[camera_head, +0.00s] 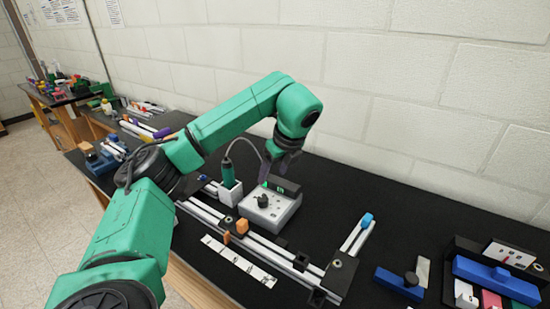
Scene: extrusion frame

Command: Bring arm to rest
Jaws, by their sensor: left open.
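My green left arm comes in from the lower left, rises and bends down over the black table (390,208). My left gripper (275,172) hangs at the end of it, pointing down, just above and behind a grey control box with a black knob (268,208). Its fingers are small and partly dark against the table; it is open, and I see nothing held. The extrusion frame (270,244), silver rails with dark corner blocks, lies in front of the box. An orange piece (242,226) sits on a rail. My right gripper is out of view.
A green-handled tool (226,170) stands in a white holder (230,192) beside the box. A blue-handled item (398,283) and a black tray with coloured parts (455,255) are at right. A white brick wall (420,90) stands close behind. The table's back right is clear.

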